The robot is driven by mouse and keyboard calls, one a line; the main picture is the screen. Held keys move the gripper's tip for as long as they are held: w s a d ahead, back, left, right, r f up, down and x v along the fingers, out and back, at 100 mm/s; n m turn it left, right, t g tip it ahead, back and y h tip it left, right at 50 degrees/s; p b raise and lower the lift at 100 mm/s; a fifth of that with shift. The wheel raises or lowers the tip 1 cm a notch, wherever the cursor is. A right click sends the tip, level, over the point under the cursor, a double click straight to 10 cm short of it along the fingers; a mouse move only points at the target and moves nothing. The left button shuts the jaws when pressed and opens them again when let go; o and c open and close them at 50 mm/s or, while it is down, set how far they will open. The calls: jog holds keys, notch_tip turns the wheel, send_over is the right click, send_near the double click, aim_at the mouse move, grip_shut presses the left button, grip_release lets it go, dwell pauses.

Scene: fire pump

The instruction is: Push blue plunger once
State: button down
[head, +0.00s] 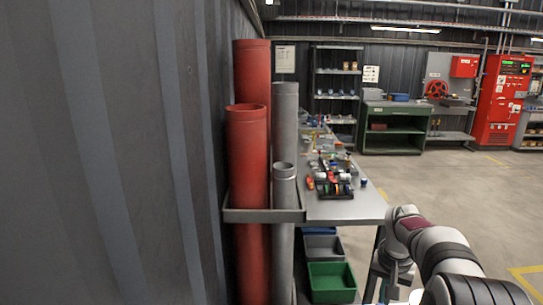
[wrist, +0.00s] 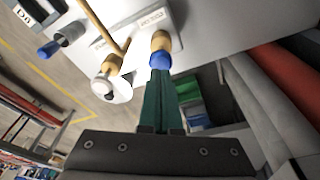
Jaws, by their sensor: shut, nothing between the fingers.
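A blue plunger (wrist: 160,60) on a brass fitting (wrist: 160,42) sticks out from a pale plate (wrist: 205,25) in the wrist view. My gripper (wrist: 161,73) has its teal fingers together, with nothing between them. The fingertips are right at the blue plunger's end and overlap its lower edge in the picture; I cannot tell whether they touch. A second blue-tipped part (wrist: 47,51) on a grey metal body shows at the upper left. In the head view my gripper is out of sight, and the blue plunger cannot be made out.
A white-capped brass fitting (wrist: 106,87) and a brass rod (wrist: 98,25) lie left of the plunger. In the head view a workbench (head: 345,208) carries many small parts; red pipes (head: 248,150) and grey pipes stand left of it. Green bin (head: 331,281) sits below. Floor at right is open.

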jog(key=shift+f, duration=2.2)
jog(key=shift+r, duration=2.3)
notch_tip(320, 180, up, 6)
jog(key=s+a+r+y, duration=0.1)
jog(key=s+a+r, duration=0.2)
jog(key=s+a, duration=1)
jog(key=s+a+f, duration=0.2)
jog(key=s, duration=0.5)
jog(key=s+a+f+g+y, duration=0.1)
jog(key=s+a+f, duration=0.1)
jog(key=s, duration=0.5)
jog(key=s+a+f+g, duration=0.1)
jog(key=s+a+f, duration=0.1)
jog(key=s, duration=0.5)
jog(key=shift+s+f+y, duration=0.25)
jog(key=shift+y, duration=0.15)
